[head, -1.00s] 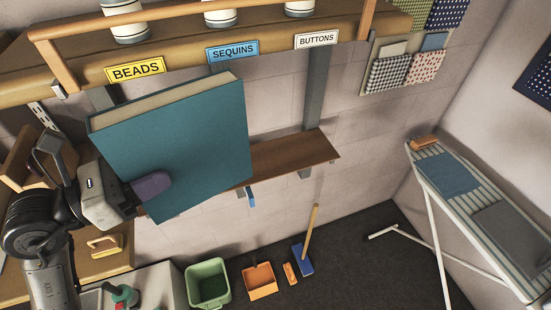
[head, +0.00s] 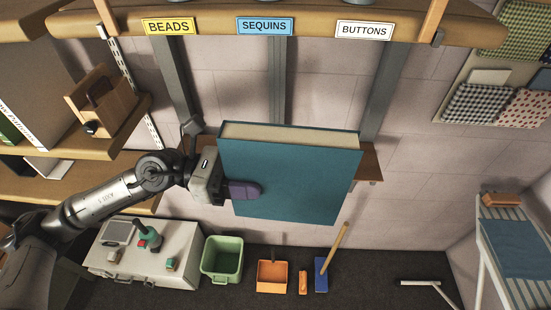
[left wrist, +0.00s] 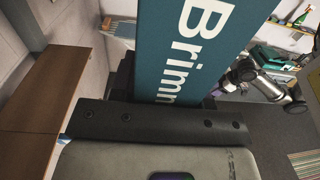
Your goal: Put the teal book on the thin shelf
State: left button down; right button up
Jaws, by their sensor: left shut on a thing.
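The large teal book (head: 295,178) is upright, pages upward and broad cover facing me in the head view. In the left wrist view its spine (left wrist: 185,45) shows white lettering. My left gripper (head: 245,190) is shut on its left edge. The thin shelf, a narrow brown board (head: 371,163), is on the wall behind the book, which hides most of it in the head view. In the left wrist view the shelf (left wrist: 40,100) is at the left, apart from the book, its visible top empty. My right arm shows at the right there; its gripper is mostly hidden.
A thick upper shelf (head: 200,27) with BEADS, SEQUINS and BUTTONS labels runs above. Grey vertical brackets (head: 385,85) cross the wall. Side shelves (head: 120,120) hold a wooden box at left.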

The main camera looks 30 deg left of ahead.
pick_arm(q)
jog(key=w+a+f+n+t+y+b, duration=0.3)
jog(key=w+a+f, duration=0.4)
jog(key=a, duration=0.4)
jog(key=w+a+f+n+t+y+b, duration=0.4)
jog(key=w+a+f+n+t+y, duration=0.2)
jog(key=a, duration=0.5)
jog(key=shift+w+a+f+n+t+y, duration=0.3)
jog(key=shift+w+f+t+y, duration=0.25)
jog(key=shift+f+y, duration=0.35)
jog(key=shift+f+b, duration=0.25)
jog(key=shift+b, duration=0.05)
jog(key=c, duration=0.6)
grip_release()
jog(key=shift+f, duration=0.1)
